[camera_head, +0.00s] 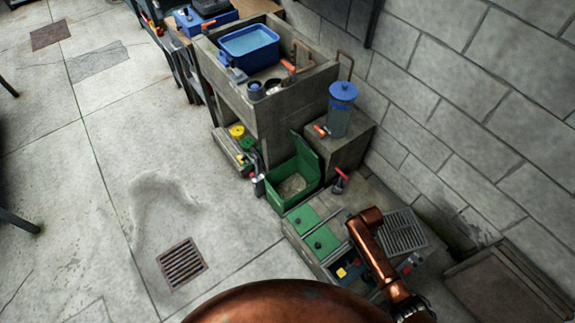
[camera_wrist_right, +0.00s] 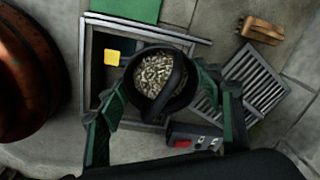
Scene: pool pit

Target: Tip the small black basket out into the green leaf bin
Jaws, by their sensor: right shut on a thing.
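The small black basket (camera_wrist_right: 134,89) is in the right wrist view, with pale pellet-like bits inside and a dark handle across its top. My right gripper (camera_wrist_right: 160,91) has its green fingers on either side of the basket and is shut on it. The basket is above an open square compartment in the low bench. The green leaf bin (camera_head: 278,199) stands in the head view with its lid up and pale brownish matter inside. My copper right arm reaches over the bench, to the right of and nearer than the bin; its fingers and the basket are not discernible there. My left gripper is out of view.
The low bench has green lids (camera_head: 321,241) and a metal grate (camera_head: 403,233). A red-handled valve (camera_head: 341,179) stands just right of the bin. A blue-lidded canister (camera_head: 341,108) sits on a block behind.

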